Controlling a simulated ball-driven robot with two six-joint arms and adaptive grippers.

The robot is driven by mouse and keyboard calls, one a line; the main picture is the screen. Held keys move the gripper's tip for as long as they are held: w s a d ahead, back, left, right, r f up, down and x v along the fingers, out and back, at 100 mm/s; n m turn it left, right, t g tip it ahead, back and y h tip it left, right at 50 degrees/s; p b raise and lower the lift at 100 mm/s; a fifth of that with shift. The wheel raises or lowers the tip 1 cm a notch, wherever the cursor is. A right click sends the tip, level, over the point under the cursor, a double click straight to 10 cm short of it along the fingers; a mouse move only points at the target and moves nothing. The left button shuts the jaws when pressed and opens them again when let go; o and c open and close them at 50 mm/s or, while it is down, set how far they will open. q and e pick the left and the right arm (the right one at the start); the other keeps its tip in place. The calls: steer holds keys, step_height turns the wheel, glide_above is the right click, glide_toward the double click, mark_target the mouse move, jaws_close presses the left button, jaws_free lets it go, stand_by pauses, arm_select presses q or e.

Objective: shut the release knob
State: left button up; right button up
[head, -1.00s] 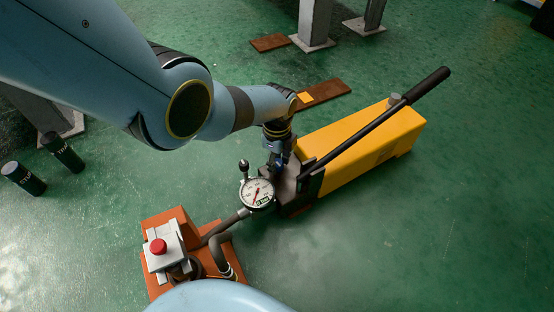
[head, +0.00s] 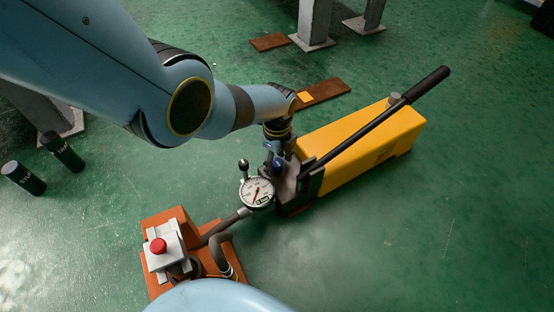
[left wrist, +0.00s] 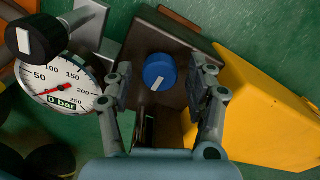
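A round blue knob (left wrist: 160,72) with a white line on its face sits on the pump's dark block; it seems to be the release knob. It also shows in the head view (head: 277,163), just under my left gripper. In the left wrist view my left gripper (left wrist: 163,78) is open, with one finger on each side of the blue knob and visible gaps between. The white line is tilted. A black knob (left wrist: 32,38) with a white mark stands by the gauge. My right gripper is not in view.
The yellow pump body (head: 370,145) with its long black lever (head: 378,124) extends to the right. The dial gauge (head: 257,193) reads 0 bar and stands close to the left of my gripper. A hose leads to an orange base (head: 159,219) with a red button (head: 158,246).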

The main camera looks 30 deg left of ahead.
mark_target(277, 162)
arm_select(q)
steer(key=shift+r, duration=0.15)
step_height(277, 162, up, 12)
stand_by(0.7)
steer(key=shift+f, duration=0.2)
